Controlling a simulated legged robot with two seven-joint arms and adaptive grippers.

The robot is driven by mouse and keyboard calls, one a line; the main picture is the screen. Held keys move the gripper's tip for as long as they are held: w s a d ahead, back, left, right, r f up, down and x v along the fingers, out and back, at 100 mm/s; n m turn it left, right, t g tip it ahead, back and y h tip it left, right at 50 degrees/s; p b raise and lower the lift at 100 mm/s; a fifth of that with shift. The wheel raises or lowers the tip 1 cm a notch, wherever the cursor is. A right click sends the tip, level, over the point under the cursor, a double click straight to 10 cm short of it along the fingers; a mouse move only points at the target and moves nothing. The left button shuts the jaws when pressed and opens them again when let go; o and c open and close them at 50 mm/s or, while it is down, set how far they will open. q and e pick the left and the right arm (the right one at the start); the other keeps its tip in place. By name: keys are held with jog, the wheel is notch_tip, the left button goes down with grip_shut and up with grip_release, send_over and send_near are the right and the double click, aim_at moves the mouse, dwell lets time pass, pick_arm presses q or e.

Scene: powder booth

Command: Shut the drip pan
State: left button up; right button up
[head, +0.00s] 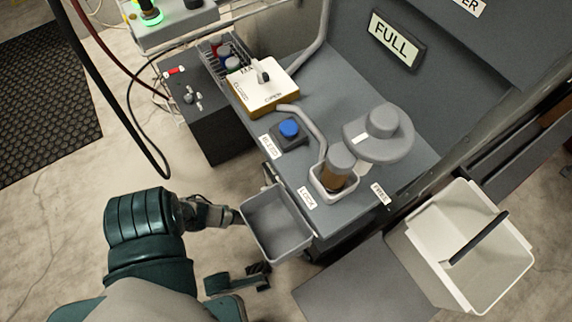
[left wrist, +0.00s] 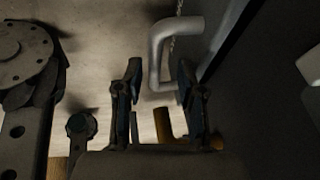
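The drip pan (head: 279,246) is a grey, open-topped tray. In the head view it sticks out from the front of the grey cabinet, below the bench top, and looks empty. My left gripper (head: 236,216) is at the pan's left side; its fingertips are hard to make out there. In the left wrist view my left gripper (left wrist: 159,75) is open, with its two dark fingers apart. A grey bent bar (left wrist: 157,50) shows ahead of and between the fingertips. I cannot tell whether it touches them or belongs to the pan. My right gripper is not in view.
On the bench top (head: 330,130) are a blue button (head: 289,128), a switch box (head: 262,88), and a brown-filled cup (head: 339,170) beside a grey round lid (head: 380,140). A white bin (head: 478,280) stands at right. A dark box (head: 215,135) stands behind the pan.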

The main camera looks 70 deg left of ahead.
pick_arm(q)
jog(key=v, duration=1.1)
jog(key=shift+r, duration=0.2)
jog(key=shift+s+a, duration=0.1)
